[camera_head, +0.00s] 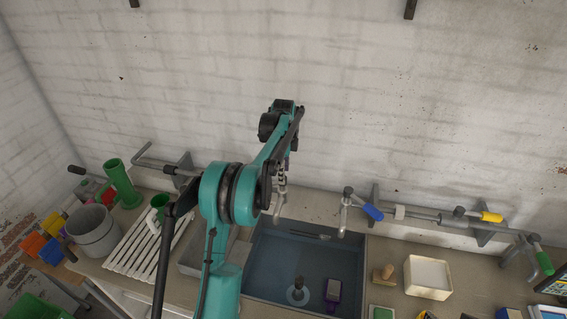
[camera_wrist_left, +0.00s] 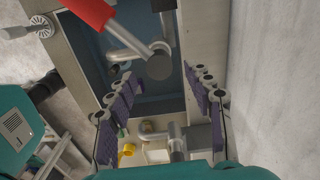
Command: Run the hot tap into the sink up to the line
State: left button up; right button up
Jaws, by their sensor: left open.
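The sink (camera_head: 262,270) is a blue-grey basin set in the counter, its left part hidden by my arm. I make out no water or fill line. A tap with a red lever (camera_wrist_left: 92,12) and round grey cap (camera_wrist_left: 159,66) shows in the left wrist view. In the head view a grey spout (camera_head: 279,208) shows partly behind my arm; no red lever is visible there. The blue-handled tap (camera_head: 372,212) stands to its right. My left gripper (camera_head: 284,160) is high near the wall behind the sink. Its purple-padded fingers (camera_wrist_left: 160,82) are apart, with nothing held. My right gripper is out of view.
A dark-knobbed disc (camera_head: 298,296) and a purple item (camera_head: 333,291) lie in the basin. A white drainer (camera_head: 133,250), grey bucket (camera_head: 92,232) and green cylinder (camera_head: 123,182) stand left. A cream box (camera_head: 427,276) and brush (camera_head: 383,274) stand right. Wall pipes with yellow (camera_head: 491,217) and green handles flank the counter.

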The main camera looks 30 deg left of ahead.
pick_arm(q)
jog(key=shift+f, duration=1.6)
jog(key=shift+c, duration=0.3)
